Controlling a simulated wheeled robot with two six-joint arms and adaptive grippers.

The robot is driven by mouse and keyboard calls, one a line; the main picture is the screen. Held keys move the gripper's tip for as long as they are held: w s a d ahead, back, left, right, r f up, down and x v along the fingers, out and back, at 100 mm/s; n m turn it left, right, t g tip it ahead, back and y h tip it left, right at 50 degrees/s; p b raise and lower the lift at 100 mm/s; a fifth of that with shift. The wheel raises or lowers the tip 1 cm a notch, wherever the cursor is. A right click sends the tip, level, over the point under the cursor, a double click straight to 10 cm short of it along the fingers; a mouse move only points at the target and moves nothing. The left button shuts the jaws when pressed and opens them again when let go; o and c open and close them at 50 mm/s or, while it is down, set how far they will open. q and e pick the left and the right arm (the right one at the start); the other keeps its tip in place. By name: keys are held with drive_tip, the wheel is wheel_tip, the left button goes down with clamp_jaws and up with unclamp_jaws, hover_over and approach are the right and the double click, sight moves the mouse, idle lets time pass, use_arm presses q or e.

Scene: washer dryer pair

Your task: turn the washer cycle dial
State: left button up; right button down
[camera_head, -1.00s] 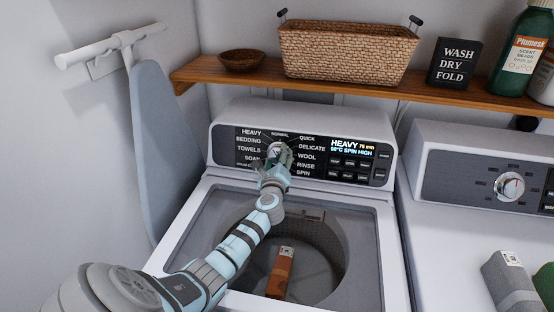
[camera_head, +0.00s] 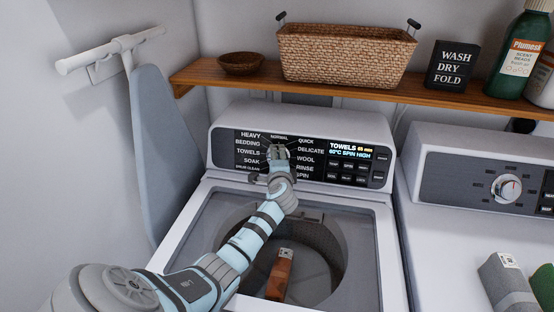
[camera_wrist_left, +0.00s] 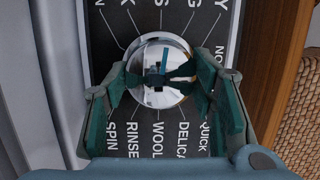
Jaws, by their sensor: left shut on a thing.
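The washer (camera_head: 220,205) stands in the middle with its lid area open and the drum showing. Its black control panel (camera_head: 245,150) carries cycle names around the dial, and the display (camera_head: 351,151) reads TOWELS, 60°C, SPIN HIGH. My left gripper (camera_head: 278,152) is at the dial and mostly hides it in the head view. In the left wrist view the round chrome dial (camera_wrist_left: 160,50) sits between the fingers of my left gripper (camera_wrist_left: 160,82), which is shut on it. A blue mark shows on the dial's face. My right gripper is not in view.
A wooden shelf (camera_head: 300,90) above the washer holds a wicker basket (camera_head: 345,55), a small bowl (camera_head: 240,63), a sign (camera_head: 453,65) and bottles. The dryer (camera_head: 450,165) stands at right with items on top. An ironing board (camera_head: 155,150) leans at left. A brown item (camera_head: 280,273) lies in the drum.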

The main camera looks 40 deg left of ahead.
use_arm(q)
drive_tip(key=shift+n, duration=0.6)
drive_tip(key=o, duration=1.1)
drive_tip(key=shift+o, duration=0.2)
drive_tip(key=shift+d, duration=0.1)
drive_tip(key=v, duration=1.2)
drive_tip(key=shift+r, duration=0.2)
